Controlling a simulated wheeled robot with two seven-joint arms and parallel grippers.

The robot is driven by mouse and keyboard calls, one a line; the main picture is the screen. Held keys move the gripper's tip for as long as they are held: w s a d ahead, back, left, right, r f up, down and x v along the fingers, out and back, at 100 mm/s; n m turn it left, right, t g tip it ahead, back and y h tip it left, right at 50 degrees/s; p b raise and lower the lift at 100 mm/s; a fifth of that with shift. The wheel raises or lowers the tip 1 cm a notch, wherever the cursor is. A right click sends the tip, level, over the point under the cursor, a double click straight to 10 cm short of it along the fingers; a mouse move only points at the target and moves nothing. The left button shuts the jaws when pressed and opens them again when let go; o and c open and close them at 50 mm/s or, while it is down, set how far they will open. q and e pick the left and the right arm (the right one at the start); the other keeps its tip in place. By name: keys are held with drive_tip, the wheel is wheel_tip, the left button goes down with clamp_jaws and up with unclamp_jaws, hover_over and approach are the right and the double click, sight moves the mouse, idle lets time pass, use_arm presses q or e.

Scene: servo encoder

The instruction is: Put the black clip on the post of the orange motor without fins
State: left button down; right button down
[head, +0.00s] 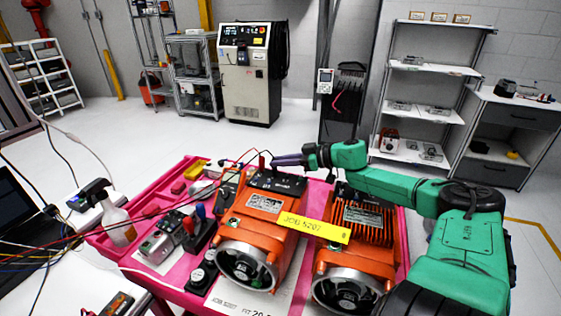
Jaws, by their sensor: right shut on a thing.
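The orange motor without fins (242,228) stands on the pink cart at left centre, a black terminal box (277,182) on its top. The finned orange motor (377,228) stands to its right. My right gripper (276,160) reaches in from the right, its dark purple fingers shut just above the far edge of the terminal box. My left gripper is not in view.
A yellow JOB 5207 tag (312,228) spans the two motors. The pink cart (138,212) also holds a spray bottle (118,222), a grey meter-like device (160,240) and a black block with red and blue plugs (199,232). Loose wires cross the left side.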

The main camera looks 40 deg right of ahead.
drive_tip(key=shift+f, duration=0.1)
drive_tip(key=c, duration=0.8)
unclamp_jaws()
drive_tip(key=shift+o, duration=0.2)
wheel_tip(320, 180, up, 7)
drive_tip(key=p, duration=0.7)
